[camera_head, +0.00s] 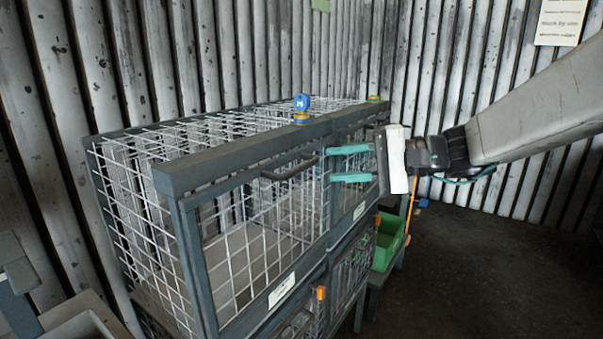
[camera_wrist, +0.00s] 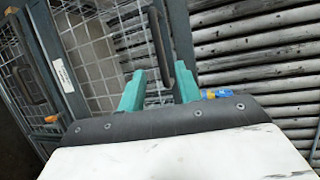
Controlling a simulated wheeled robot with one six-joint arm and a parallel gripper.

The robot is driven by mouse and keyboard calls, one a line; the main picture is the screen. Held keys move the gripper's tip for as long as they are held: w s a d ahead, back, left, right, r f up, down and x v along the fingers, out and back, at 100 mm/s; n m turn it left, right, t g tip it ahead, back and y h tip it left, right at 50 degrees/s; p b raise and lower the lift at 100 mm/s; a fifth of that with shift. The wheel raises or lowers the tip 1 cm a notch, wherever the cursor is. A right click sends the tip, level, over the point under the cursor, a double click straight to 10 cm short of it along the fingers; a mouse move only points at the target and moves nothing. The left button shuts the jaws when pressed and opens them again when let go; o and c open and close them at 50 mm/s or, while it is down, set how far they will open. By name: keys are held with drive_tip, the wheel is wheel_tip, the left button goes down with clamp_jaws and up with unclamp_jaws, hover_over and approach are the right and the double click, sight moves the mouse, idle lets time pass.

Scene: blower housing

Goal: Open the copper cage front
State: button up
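A row of wire-mesh cages with dark grey frames stands against the wall. The near cage front (camera_head: 262,230) is shut and has a dark bar handle (camera_head: 290,168). The farther cage front (camera_head: 345,212) also looks shut; its handle is hidden behind my gripper in the head view. Label text is too small to read, so I cannot tell which is copper. My gripper (camera_head: 350,163) is open and empty at the farther front, with teal fingers apart. In the wrist view, a dark handle (camera_wrist: 161,45) lies between the fingertips (camera_wrist: 158,85); contact is unclear.
A blue round marker (camera_head: 301,103) and a green-yellow one (camera_head: 374,98) stand on the cage tops. Lower cages have an orange latch (camera_head: 320,292). A green bin (camera_head: 386,243) sits beyond the cages. The dark floor (camera_head: 470,270) at right looks clear.

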sight(305, 168)
drive_tip(key=x, duration=0.5)
drive_tip(key=s+x, duration=0.1)
drive_tip(key=x, duration=0.2)
drive_tip(key=shift+a+r, duration=0.1)
drive_tip(key=shift+a, duration=0.1)
clamp_jaws()
